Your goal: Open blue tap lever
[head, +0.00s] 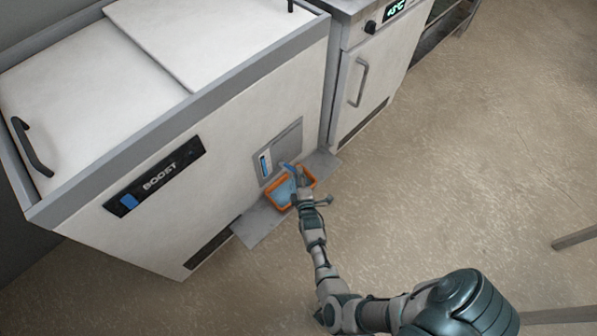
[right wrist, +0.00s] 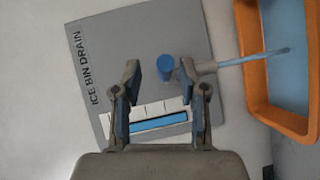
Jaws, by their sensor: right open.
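The blue tap lever (right wrist: 166,66) shows in the right wrist view as a blue round-ended piece on the grey ICE BIN DRAIN panel (right wrist: 185,40). A grey tap spout (right wrist: 205,68) lies beside it. A thin light-blue stream runs from the spout into the orange bin (right wrist: 252,85). My right gripper (right wrist: 162,78) is open, its two fingers on either side of the lever's end; I cannot tell whether they touch it. In the head view my right gripper (head: 298,178) is at the panel, partly over the orange bin. My left gripper is not in view.
The orange bin (head: 271,198) holds blue liquid and stands on a grey ledge (head: 256,228) at the front of the white BOOST chest (head: 240,110). A blue level gauge (right wrist: 160,123) is on the panel. An appliance with a handled door (head: 358,85) adjoins; floor at right is mostly clear.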

